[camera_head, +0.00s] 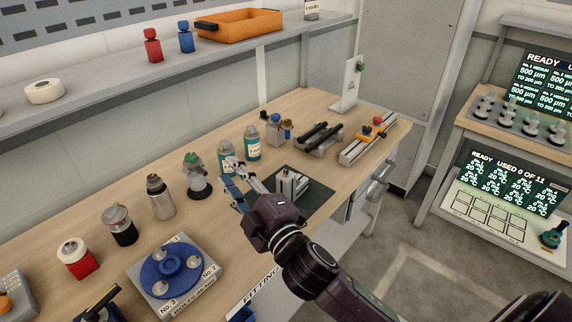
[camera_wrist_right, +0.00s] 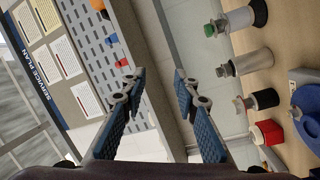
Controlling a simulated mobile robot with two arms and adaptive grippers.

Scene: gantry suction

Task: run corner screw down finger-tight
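My right gripper (camera_head: 228,174) is over the workbench, left of the dark mat (camera_head: 318,196). In the right wrist view its two blue-padded fingers (camera_wrist_right: 158,76) stand apart with nothing between them. A small silver block with upright parts (camera_head: 291,184) stands on the mat, partly hidden behind my gripper. A rail device (camera_head: 368,140) with an orange carriage and red knob sits at the bench's far right. I cannot make out a corner screw. My left gripper is not in view.
A blue disc fixture (camera_head: 172,264) with silver studs sits at the front left. Several bottles and canisters line the bench behind my gripper, including a silver canister (camera_head: 160,198) and teal-labelled bottles (camera_head: 252,142). A shelf (camera_head: 120,89) runs above, holding an orange bin (camera_head: 240,25).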

